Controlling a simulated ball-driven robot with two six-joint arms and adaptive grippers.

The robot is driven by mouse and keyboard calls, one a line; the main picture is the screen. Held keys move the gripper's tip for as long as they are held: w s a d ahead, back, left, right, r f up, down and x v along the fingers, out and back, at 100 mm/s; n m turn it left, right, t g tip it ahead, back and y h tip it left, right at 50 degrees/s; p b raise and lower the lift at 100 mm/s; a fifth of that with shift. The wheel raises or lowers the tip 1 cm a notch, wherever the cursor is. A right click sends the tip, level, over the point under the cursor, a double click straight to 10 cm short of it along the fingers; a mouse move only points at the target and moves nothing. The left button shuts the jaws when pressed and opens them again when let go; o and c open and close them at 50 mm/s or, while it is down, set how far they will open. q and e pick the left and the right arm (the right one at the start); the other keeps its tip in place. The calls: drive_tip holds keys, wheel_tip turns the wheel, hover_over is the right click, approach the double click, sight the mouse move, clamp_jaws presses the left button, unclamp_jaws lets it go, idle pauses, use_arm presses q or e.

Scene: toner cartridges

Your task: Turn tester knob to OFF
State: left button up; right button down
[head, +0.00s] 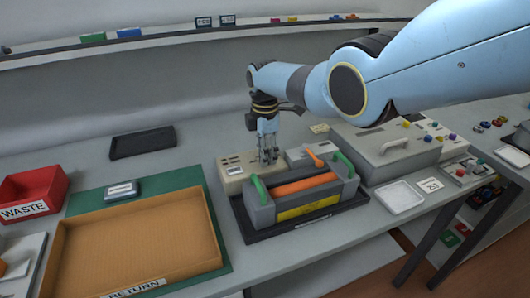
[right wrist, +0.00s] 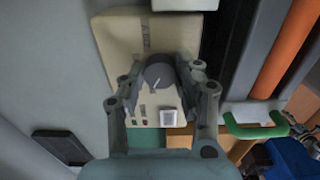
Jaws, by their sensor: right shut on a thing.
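The tester is a beige box (head: 233,178) left of the toner cartridge in the head view. In the right wrist view its beige top (right wrist: 118,42) fills the upper middle. The grey round knob (right wrist: 155,77) on it bears a short white pointer line, tilted up to the right. My right gripper (head: 268,157) reaches down onto the tester, and its fingers (right wrist: 158,73) are closed on both sides of the knob. Small red and green marks and a pale square window lie below the knob. The dial lettering is too small to read.
A grey toner cartridge with an orange roller (head: 305,184) and green handles sits in a dark tray close right of the tester. A tan RETURN tray (head: 135,243) and red WASTE bin (head: 33,190) stand left. A black tray (head: 143,143) lies behind; a larger grey machine (head: 385,150) stands right.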

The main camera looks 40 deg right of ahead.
drive_tip(key=shift+n, duration=1)
drive_tip(key=c, duration=0.9)
unclamp_jaws()
drive_tip(key=shift+c, duration=0.2)
wheel_tip(320, 180, up, 12)
